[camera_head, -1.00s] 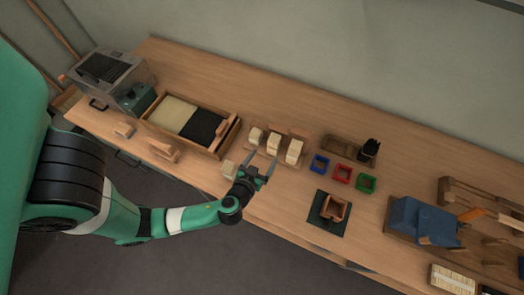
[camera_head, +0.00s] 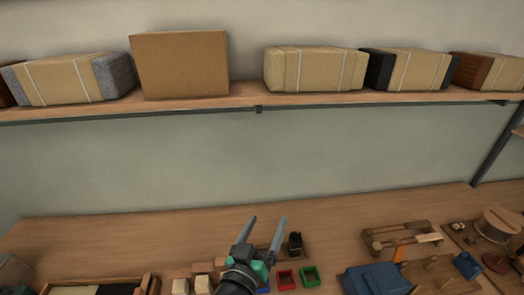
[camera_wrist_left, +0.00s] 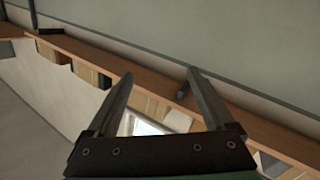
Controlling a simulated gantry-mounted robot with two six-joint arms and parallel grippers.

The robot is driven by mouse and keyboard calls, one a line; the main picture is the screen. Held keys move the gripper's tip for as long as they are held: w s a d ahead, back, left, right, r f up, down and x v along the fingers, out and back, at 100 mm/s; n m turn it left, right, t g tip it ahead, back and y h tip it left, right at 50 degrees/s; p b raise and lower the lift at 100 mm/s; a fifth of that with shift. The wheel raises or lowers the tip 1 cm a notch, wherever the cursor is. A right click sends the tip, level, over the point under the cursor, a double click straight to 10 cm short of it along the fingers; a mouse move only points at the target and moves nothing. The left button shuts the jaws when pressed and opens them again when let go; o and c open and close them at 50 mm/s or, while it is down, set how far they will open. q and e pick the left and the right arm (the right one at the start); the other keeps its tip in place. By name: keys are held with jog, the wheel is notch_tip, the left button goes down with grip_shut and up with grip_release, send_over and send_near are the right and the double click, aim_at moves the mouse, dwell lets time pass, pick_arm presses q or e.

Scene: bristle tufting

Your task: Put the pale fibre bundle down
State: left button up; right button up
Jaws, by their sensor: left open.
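My left gripper (camera_head: 267,221) is raised above the workbench in the head view, its two grey fingers spread with nothing between them. The left wrist view also shows its open, empty fingers (camera_wrist_left: 160,77). Pale fibre blocks stand at the bottom edge of the head view, left of the gripper: one pale block (camera_head: 180,287) and another pale block (camera_head: 203,285). I cannot tell which of them, if either, is the pale fibre bundle. The front of the bench is cut off below the picture. My right gripper is not in view.
A red bin (camera_head: 287,279) and a green bin (camera_head: 309,276) sit right of the gripper, with a dark brush-like bundle (camera_head: 295,243) behind. A blue machine (camera_head: 375,279) stands farther right. A shelf (camera_head: 205,103) with wrapped bales and a carton (camera_head: 180,65) runs above. The back bench is mostly clear.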

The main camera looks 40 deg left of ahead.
pick_arm(q)
jog(key=d+r+m+t+h, duration=0.1)
jog(key=d+r+t, duration=0.15)
jog(key=r, duration=0.85)
jog(key=d+r+m+t+h, duration=0.2)
jog(key=r+t, duration=0.1)
jog(key=r, duration=0.7)
jog(key=s+d+r+m+t+h, duration=0.2)
jog(key=s+r, duration=0.3)
jog(key=r, duration=0.3)
jog(key=s+d+r+m+t+h, duration=0.2)
jog(key=s+r, duration=0.3)
jog(key=r, duration=0.3)
jog(key=shift+s+r+m+t+h, duration=0.15)
jog(key=shift+r+m+t+h, duration=0.2)
jog(key=shift+m+t+h, duration=0.5)
